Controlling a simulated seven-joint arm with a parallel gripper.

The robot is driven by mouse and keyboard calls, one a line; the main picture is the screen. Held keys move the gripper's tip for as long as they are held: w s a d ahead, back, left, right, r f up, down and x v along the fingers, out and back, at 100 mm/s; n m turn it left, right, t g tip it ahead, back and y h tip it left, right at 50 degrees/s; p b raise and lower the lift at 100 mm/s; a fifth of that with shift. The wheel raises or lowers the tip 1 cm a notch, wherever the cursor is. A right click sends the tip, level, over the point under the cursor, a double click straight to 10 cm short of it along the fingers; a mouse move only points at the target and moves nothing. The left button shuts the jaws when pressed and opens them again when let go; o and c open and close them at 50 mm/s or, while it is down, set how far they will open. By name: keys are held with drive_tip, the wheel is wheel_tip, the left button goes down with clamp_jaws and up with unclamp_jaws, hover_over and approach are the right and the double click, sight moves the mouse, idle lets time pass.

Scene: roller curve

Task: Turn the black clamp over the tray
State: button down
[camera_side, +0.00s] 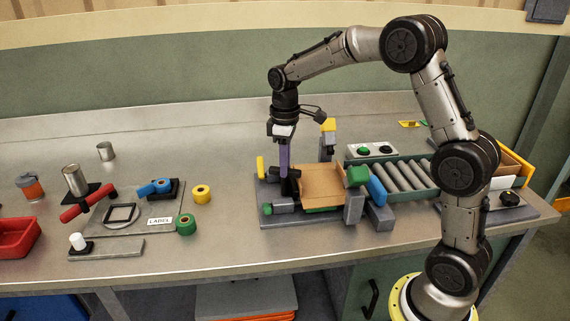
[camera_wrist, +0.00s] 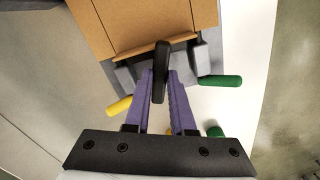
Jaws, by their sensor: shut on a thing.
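The black clamp (camera_wrist: 161,70) shows in the wrist view as an upright-looking dark bar between my purple fingertips. In the side view the black clamp (camera_side: 291,184) is a small dark shape at the left end of the tray, partly hidden. My gripper (camera_side: 284,170) points down there, and its fingers (camera_wrist: 160,82) are shut on the clamp. The brown cardboard tray (camera_side: 321,181) lies in a grey fixture just right of my gripper. The tray (camera_wrist: 130,22) fills the top of the wrist view, with the clamp's far end close to its edge.
The fixture has a yellow handle (camera_side: 260,167), a green knob (camera_side: 357,175) and a blue handle (camera_side: 377,190). A roller conveyor (camera_side: 401,176) runs off to the right.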

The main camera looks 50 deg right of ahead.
drive_tip(key=shift+r+n, duration=0.1)
drive_tip(key=shift+n, duration=2.1)
drive_tip(key=c, duration=0.8)
unclamp_jaws()
drive_tip(key=shift+o, duration=0.2)
wheel_tip(320, 180, up, 14)
